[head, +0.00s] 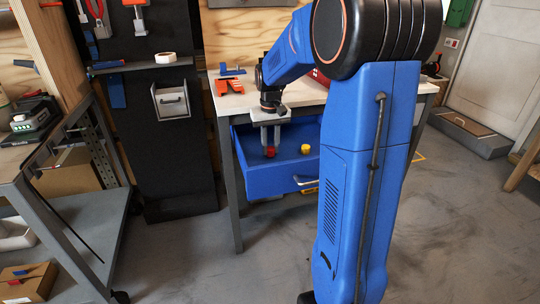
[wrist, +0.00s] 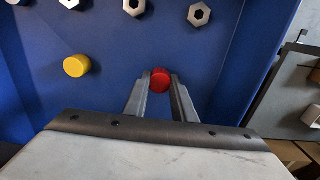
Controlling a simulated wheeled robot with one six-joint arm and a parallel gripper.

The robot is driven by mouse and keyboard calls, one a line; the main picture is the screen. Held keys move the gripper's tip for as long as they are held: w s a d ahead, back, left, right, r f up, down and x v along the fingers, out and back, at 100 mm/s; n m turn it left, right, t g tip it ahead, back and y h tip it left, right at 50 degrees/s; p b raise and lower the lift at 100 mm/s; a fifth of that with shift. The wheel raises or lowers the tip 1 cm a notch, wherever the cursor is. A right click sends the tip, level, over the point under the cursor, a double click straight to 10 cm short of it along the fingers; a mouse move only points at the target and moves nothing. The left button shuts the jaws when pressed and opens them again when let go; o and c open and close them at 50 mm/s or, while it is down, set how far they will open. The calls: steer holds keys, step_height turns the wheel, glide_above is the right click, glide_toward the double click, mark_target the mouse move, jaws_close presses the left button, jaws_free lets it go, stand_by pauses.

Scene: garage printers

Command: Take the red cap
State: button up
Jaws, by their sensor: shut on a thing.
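The red cap (wrist: 160,80) is a small round red piece between the two fingertips of my gripper (wrist: 160,84) in the wrist view. My gripper is shut on it. In the head view my gripper (head: 270,146) points down into the open blue drawer (head: 268,183), with the red cap (head: 270,152) at its fingertips. I cannot tell whether the cap touches the drawer floor. A yellow cap (wrist: 76,66) lies in the drawer to the left of the red cap in the wrist view; it also shows in the head view (head: 305,149).
Several metal nuts (wrist: 199,14) lie in the drawer along the top of the wrist view. The workbench top (head: 238,101) is above the drawer, with red-orange parts (head: 229,87) on it. A shelf cart (head: 95,215) stands at the left. Open floor lies in front.

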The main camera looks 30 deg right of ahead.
steer(key=shift+r, duration=1.2)
